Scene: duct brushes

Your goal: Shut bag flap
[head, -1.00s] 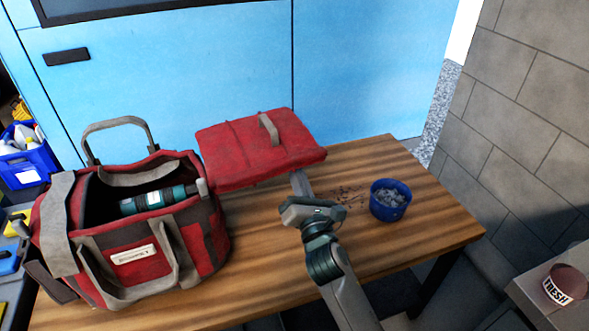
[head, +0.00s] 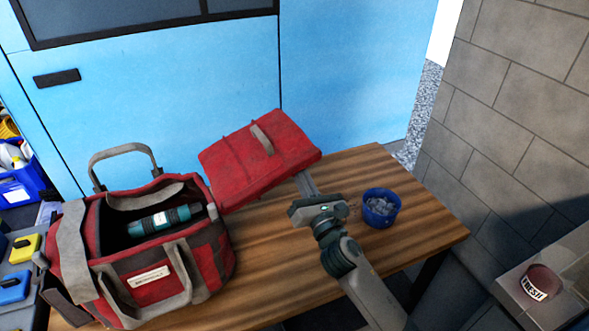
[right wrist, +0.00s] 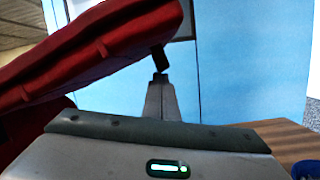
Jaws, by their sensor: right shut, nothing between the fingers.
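The red and grey bag (head: 205,262) stands at the left of the wooden table with its top open. A dark green cylinder (head: 160,221) lies inside. Its red flap (head: 240,168), with a grey strap on top, sticks out to the right, tilted with its right side raised. My right gripper (head: 304,182) is shut and empty, its fingers at the flap's lower right edge. In the right wrist view, the fingertips (right wrist: 160,78) are just below a dark tab on the flap (right wrist: 95,50); I cannot tell if they touch. My left gripper is out of view.
A blue cup (head: 381,208) with grey bits stands right of my right gripper on the table (head: 425,220). A blue panel wall (head: 345,80) is behind. A small red tub (head: 541,283) sits on a ledge at right.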

